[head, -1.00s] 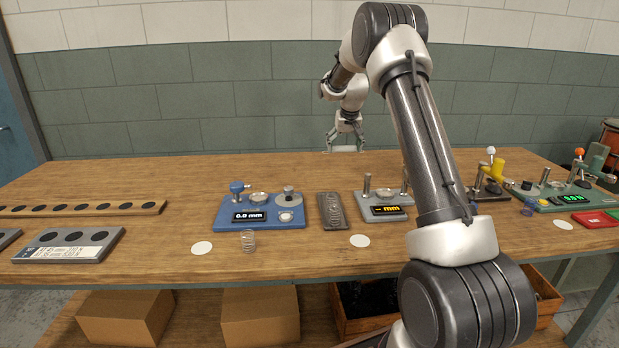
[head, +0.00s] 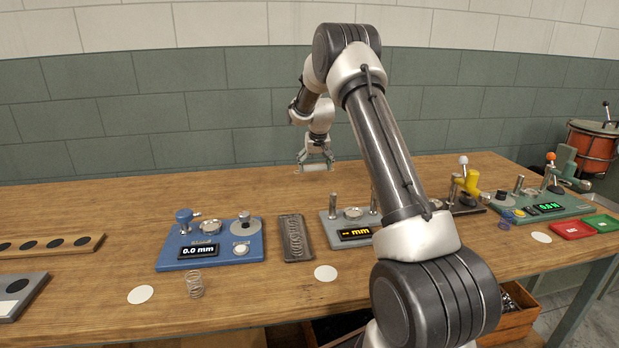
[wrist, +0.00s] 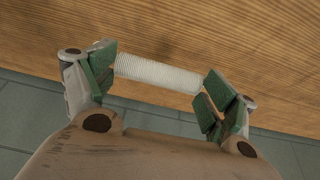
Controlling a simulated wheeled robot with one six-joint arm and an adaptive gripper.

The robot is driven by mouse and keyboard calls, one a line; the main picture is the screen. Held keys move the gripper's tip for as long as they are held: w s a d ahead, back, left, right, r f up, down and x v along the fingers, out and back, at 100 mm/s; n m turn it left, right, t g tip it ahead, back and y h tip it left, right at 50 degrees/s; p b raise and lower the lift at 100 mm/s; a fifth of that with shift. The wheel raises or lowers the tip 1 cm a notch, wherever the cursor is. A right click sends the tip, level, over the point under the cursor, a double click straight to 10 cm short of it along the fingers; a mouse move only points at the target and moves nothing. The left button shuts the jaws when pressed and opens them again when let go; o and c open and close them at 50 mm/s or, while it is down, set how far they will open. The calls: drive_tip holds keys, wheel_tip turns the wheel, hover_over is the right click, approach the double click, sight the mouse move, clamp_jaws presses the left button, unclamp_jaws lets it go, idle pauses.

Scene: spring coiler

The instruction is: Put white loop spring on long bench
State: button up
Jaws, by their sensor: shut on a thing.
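My gripper (head: 317,164) is shut on a white coil spring (wrist: 158,73), held lengthwise between its two green-padded fingers. In the wrist view the spring lies level across the gap, one end at each finger. In the head view the spring (head: 316,168) shows as a small pale bar above the far part of the bench. The long wooden bench (head: 130,226) runs across the head view, and its wood (wrist: 240,50) fills the upper wrist view. The spring appears apart from the wood, but its exact height is hard to tell.
A blue gauge (head: 210,247), a dark grooved tray (head: 295,238) and a grey gauge (head: 350,229) stand along the bench. A loose wire spring (head: 194,284) stands near the front edge. Green and red trays (head: 573,229) are at right. The bench's back left is clear.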

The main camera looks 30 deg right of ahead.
sight(314, 179)
drive_tip(key=shift+f, duration=1.8)
drive_tip(key=shift+f, duration=0.1)
drive_tip(key=o, duration=0.9)
